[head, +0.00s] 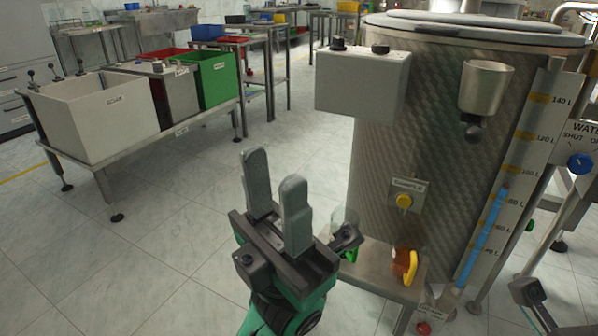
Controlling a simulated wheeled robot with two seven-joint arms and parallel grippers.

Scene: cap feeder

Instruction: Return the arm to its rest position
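My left gripper (275,180) is in the lower middle of the head view, at the end of my green arm. Its two grey fingers point up and stand apart, with only floor visible between them. It looks empty and touches nothing that I can see. It is in front and to the left of the large steel tank (437,150).
A steel shelf (385,284) at the tank's foot holds a brown cup with a yellow handle (411,266). A bench on the left carries a white bin (100,118) and a green bin (218,78). Tiled floor lies clear between.

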